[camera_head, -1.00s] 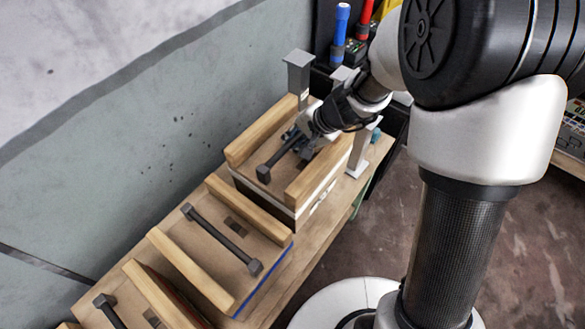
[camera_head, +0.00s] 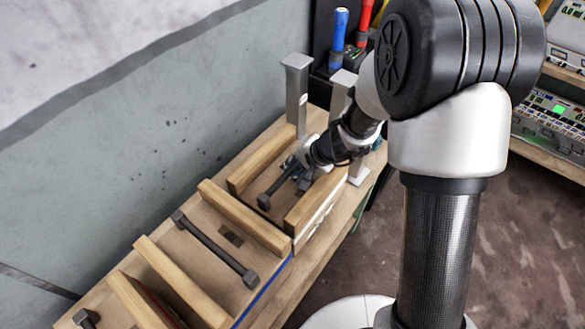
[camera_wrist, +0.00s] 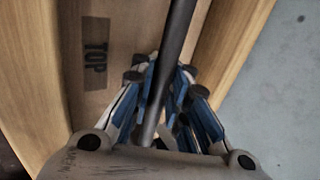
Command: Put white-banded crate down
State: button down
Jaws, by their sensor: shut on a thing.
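The white-banded crate (camera_head: 318,216) is at the far end of the wooden bench, with wooden rails along two sides and a dark bar handle (camera_head: 273,191) across its top. A strip of its pale band shows on the right side. My gripper (camera_head: 299,176) is shut on the bar from above.
A blue-banded crate (camera_head: 263,291) stands close on the near side, with its own bar (camera_head: 215,250). Another crate (camera_head: 145,300) is nearer still. Grey posts (camera_head: 297,95) stand at the far end, beside the crate. A wall (camera_head: 130,150) runs along the left.

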jog(key=c, duration=2.1)
grip_release()
jog(key=shift+f, duration=0.15)
jog(key=o, duration=0.6)
jog(key=shift+c, duration=0.2)
